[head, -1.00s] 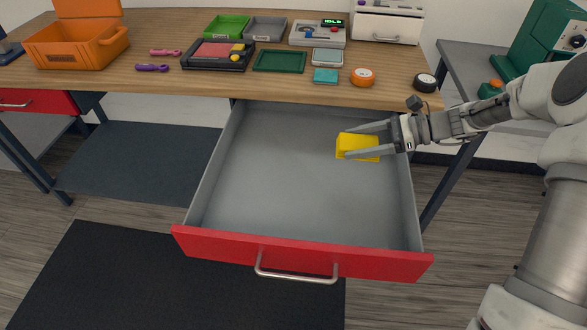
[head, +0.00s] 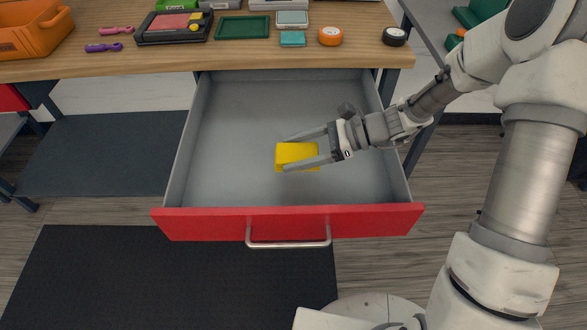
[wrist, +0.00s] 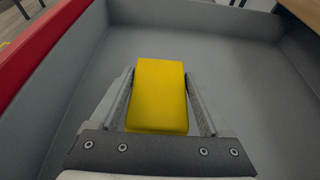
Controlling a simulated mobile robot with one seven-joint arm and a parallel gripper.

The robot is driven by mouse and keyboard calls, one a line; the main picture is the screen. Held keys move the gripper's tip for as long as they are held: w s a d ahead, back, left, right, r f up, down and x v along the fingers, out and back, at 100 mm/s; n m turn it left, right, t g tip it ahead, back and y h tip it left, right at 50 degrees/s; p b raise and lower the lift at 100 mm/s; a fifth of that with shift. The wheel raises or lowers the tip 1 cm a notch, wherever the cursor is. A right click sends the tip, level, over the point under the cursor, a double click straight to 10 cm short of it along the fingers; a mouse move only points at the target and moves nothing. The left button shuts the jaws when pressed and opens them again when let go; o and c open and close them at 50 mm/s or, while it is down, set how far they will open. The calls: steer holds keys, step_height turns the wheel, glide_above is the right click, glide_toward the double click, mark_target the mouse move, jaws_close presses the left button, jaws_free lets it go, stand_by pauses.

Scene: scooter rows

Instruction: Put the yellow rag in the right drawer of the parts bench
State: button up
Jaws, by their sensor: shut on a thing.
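The yellow rag (head: 296,156) looks like a small folded yellow block. My gripper (head: 303,151) is shut on it, with one finger along each side. In the wrist view the rag (wrist: 158,95) sits between the two fingers, above the grey drawer floor. The right drawer (head: 230,150) of the parts bench is pulled wide open, with a red front and a metal handle. The rag is over the middle of the drawer, within its outline in the head view. Whether it touches the floor I cannot tell. The drawer holds nothing else that I see.
The wooden bench top (head: 150,65) stands behind the drawer. On it are an orange bin (head: 35,28), a green tray (head: 243,27), a teal block (head: 292,39) and tape rolls (head: 331,36). A dark mat (head: 180,280) lies on the floor in front.

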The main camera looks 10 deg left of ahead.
mark_target(294, 175)
steer(key=shift+s+a+f, duration=0.1)
steer(key=shift+s+f, duration=0.3)
steer(key=shift+s, duration=0.05)
step_height(294, 175, down, 4)
steer(key=shift+r+b, duration=0.1)
steer(key=shift+b, duration=0.8)
steer(key=o, duration=1.2)
steer(key=shift+c, duration=0.2)
steer(key=shift+w+r, duration=0.1)
steer(key=shift+r, duration=0.1)
steer(key=p+v, duration=0.2)
steer(key=v, duration=0.5)
steer(key=shift+d, duration=0.25)
